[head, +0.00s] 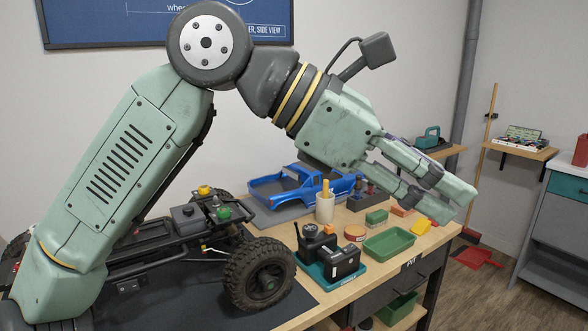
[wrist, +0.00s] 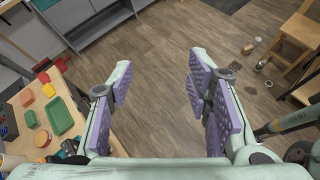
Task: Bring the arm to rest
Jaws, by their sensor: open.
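My gripper (head: 437,192) is raised above the right end of the workbench (head: 300,312) in the head view. My arm is bent, reaching up from the lower left and then sloping down to the right. In the wrist view my gripper (wrist: 160,95) has its two purple-padded fingers wide apart. Only wood floor (wrist: 155,60) shows between them, so it is empty. It touches nothing that I can see.
The bench holds a crawler chassis with a big tire (head: 260,275), a blue truck body (head: 305,188), a green tray (head: 390,242) and a teal-based device (head: 330,262). A grey cabinet (head: 558,240) stands at the right.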

